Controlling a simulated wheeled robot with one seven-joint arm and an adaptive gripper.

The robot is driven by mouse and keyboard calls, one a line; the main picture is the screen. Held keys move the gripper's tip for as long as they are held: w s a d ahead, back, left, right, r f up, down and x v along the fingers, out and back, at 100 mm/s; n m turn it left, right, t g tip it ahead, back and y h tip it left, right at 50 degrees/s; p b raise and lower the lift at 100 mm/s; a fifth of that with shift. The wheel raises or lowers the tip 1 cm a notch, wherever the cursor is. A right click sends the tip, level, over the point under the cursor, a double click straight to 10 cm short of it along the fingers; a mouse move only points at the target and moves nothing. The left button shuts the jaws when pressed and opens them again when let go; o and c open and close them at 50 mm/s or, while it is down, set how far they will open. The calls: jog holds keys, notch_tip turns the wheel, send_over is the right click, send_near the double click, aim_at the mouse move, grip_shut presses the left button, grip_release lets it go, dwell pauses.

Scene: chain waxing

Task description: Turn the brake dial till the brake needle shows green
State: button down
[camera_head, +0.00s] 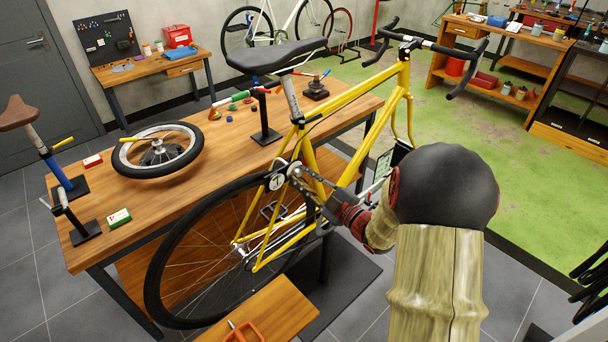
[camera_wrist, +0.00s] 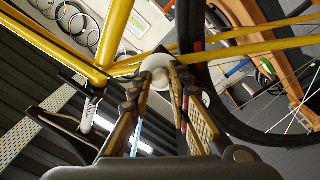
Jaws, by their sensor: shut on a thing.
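The yellow bicycle (camera_head: 340,108) stands in front of the wooden table. My gripper (camera_head: 326,205) reaches its lower frame from the right, near the crank. In the wrist view my gripper (camera_wrist: 166,78) has its fingertips closed on a pale round knob, the brake dial (camera_wrist: 158,62), below the yellow tubes. In the head view my gripper and arm hide the dial. A small round white disc with a dark mark (camera_head: 277,181) sits on the frame left of my gripper. I cannot make out a needle or green zone on it.
The bicycle's rear wheel (camera_head: 163,276) is left of my gripper. The wooden table (camera_head: 215,165) behind bears a loose wheel (camera_head: 187,165), stands and small parts. A small wooden surface (camera_head: 275,312) with an orange-handled tool is in front. Green floor (camera_head: 510,150) lies open at right.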

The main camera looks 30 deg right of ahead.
jog(key=m+p, duration=0.1)
jog(key=m, duration=0.3)
jog(key=shift+a+h+p, duration=0.1)
jog(key=shift+h+p, duration=0.2)
jog(key=shift+h, duration=0.1)
jog(key=m+p, duration=0.2)
jog(key=m, duration=0.2)
jog(key=shift+s+f, duration=0.1)
jog(key=m+p, duration=0.2)
jog(key=m, duration=0.1)
jog(key=shift+a+m+h, duration=0.15)
jog(key=shift+m+h, duration=0.15)
jog(key=shift+m, duration=0.1)
jog(key=shift+m+p, duration=0.9)
jog(key=shift+m, duration=0.7)
jog(key=shift+f, duration=0.1)
jog(key=c, duration=2.1)
grip_release()
jog(key=o, duration=0.5)
jog(key=shift+c, duration=0.2)
jog(key=shift+r, duration=0.2)
